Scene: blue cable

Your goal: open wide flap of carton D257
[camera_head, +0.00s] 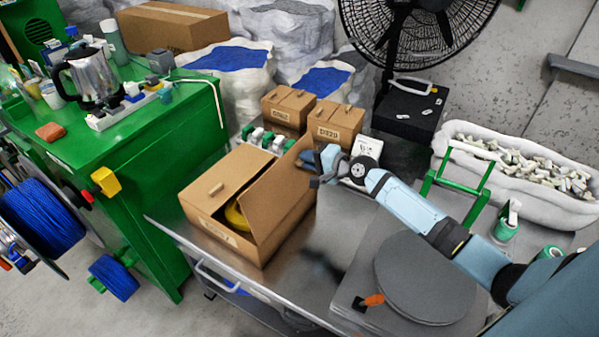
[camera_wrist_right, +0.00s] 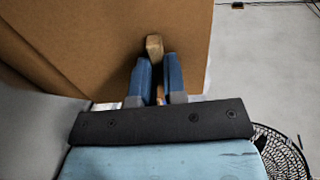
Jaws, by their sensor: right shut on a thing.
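A brown carton (camera_head: 208,221) stands on the metal table with one wide flap (camera_head: 283,192) raised along its right side. The other flap (camera_head: 228,178) lies flat and has a small wooden tab (camera_head: 216,189). A yellow thing (camera_head: 236,216) shows through the gap between them. The label on its front is too small to read. My right gripper (camera_head: 318,166) is at the raised flap's upper far end. In the wrist view its blue fingers (camera_wrist_right: 160,82) are shut on a wooden tab (camera_wrist_right: 154,47) on the brown flap (camera_wrist_right: 110,35). My left gripper is not in view.
Two small cartons (camera_head: 289,107) (camera_head: 335,124) stand behind the open one. A round grey plate (camera_head: 425,277) lies at the table's right, near a green frame (camera_head: 458,185). A black fan (camera_head: 415,30) stands behind. A green cabinet (camera_head: 130,150) adjoins at the left.

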